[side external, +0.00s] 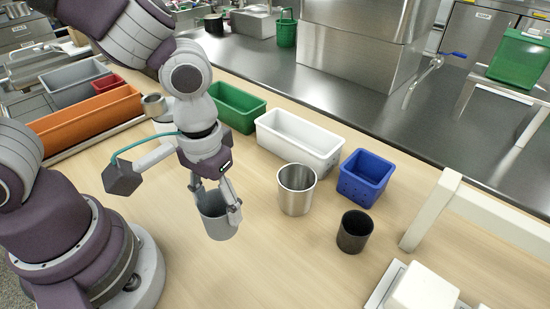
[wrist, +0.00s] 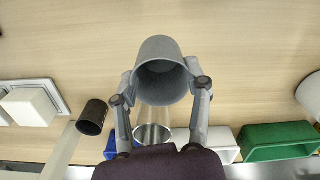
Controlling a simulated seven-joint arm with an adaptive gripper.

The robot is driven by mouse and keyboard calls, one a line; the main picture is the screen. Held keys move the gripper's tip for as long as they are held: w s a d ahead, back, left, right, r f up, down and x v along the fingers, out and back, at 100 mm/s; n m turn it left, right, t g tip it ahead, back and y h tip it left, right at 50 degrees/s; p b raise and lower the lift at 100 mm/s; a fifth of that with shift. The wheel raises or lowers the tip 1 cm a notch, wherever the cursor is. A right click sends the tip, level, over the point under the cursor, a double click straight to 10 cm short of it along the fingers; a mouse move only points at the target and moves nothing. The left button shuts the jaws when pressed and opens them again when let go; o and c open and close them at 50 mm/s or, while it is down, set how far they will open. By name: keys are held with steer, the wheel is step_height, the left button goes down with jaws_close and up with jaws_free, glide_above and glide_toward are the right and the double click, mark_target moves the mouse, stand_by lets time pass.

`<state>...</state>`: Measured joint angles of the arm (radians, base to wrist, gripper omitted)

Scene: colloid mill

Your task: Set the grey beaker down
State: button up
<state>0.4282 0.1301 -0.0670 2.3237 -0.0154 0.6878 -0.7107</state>
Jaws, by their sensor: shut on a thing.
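The grey beaker (side external: 216,214) is between the fingers of my gripper (side external: 217,205), which is shut on it. In the side view it hangs roughly upright at the front of the wooden table (side external: 290,265); I cannot tell whether its base touches the table. In the wrist view the beaker (wrist: 163,72) shows its open mouth, dark and empty-looking inside, with a finger of my gripper (wrist: 160,92) on each side.
A steel beaker (side external: 296,189) and a black cup (side external: 354,232) stand to the right. Behind are green (side external: 237,107), white (side external: 299,140) and blue (side external: 365,177) bins. A white frame (side external: 480,210) stands at right. The table's front middle is clear.

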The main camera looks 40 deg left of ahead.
steer(key=s+d+m, duration=0.3)
steer(key=d+m, duration=0.4)
steer(key=d, duration=0.1)
steer(key=f, duration=0.6)
steer(key=shift+s+f, duration=0.2)
steer(key=shift+f, duration=0.05)
steer(key=shift+f, duration=0.1)
steer(key=o, duration=0.7)
steer(key=shift+o, duration=0.2)
step_height(320, 180, up, 12)
steer(key=w+a+r+n+t, duration=0.1)
steer(key=a+r+n+t, duration=0.1)
steer(key=a, duration=0.6)
steer(key=w+a+r+n+t, duration=0.2)
steer(key=a+r+t, duration=0.1)
steer(key=a, duration=0.5)
steer(key=shift+w+a+r+t, duration=0.25)
steer(key=shift+a+r+t, duration=0.05)
steer(key=shift+r, duration=0.1)
